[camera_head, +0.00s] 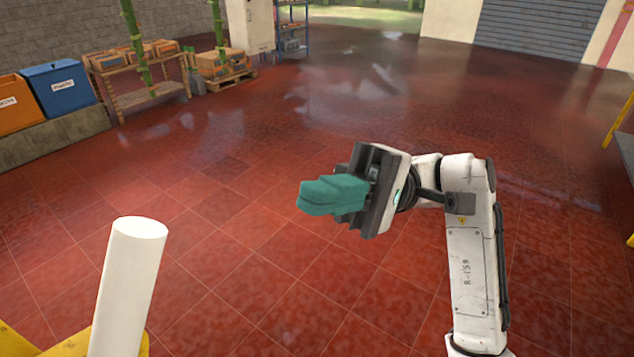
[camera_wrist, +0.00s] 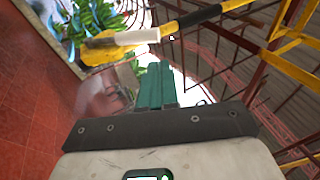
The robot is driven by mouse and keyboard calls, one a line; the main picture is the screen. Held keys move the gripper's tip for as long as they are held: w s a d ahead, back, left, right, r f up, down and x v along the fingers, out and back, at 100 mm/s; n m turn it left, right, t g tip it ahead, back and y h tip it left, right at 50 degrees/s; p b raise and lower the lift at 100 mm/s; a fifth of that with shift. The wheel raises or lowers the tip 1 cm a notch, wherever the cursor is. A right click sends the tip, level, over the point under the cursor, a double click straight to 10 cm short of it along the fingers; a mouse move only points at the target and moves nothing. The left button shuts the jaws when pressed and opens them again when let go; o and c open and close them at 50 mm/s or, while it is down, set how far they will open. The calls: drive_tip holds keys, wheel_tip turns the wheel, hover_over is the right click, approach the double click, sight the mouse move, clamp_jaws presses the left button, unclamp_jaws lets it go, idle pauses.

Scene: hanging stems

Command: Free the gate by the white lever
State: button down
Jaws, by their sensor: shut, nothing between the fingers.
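A thick white cylinder, which looks like the white lever (camera_head: 128,288), stands nearly upright at the lower left of the head view, with its lower end cut off. Yellow metal (camera_head: 72,346) shows beside its base. My gripper (camera_head: 306,197) has teal fingers pressed together and points left. It is empty, to the right of the white cylinder and apart from it. In the wrist view the gripper fingers (camera_wrist: 158,75) point up toward a slanted bar with a white section (camera_wrist: 137,36), a yellow end (camera_wrist: 103,48) and a black and yellow stretch. I cannot make out the gate as a whole.
Orange (camera_head: 16,110) and blue (camera_head: 60,88) bins stand on a ledge at the far left. Green stems (camera_head: 134,45) hang by a shelf with boxes (camera_head: 135,70). A yellow rail (camera_head: 620,112) is at the right edge. The red tiled floor (camera_head: 230,270) between is clear.

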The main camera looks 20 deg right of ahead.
drive_tip(key=p, duration=0.3)
approach(166, 218)
drive_tip(key=x, duration=0.5)
drive_tip(key=shift+a, duration=0.95)
drive_tip(key=shift+r, duration=0.1)
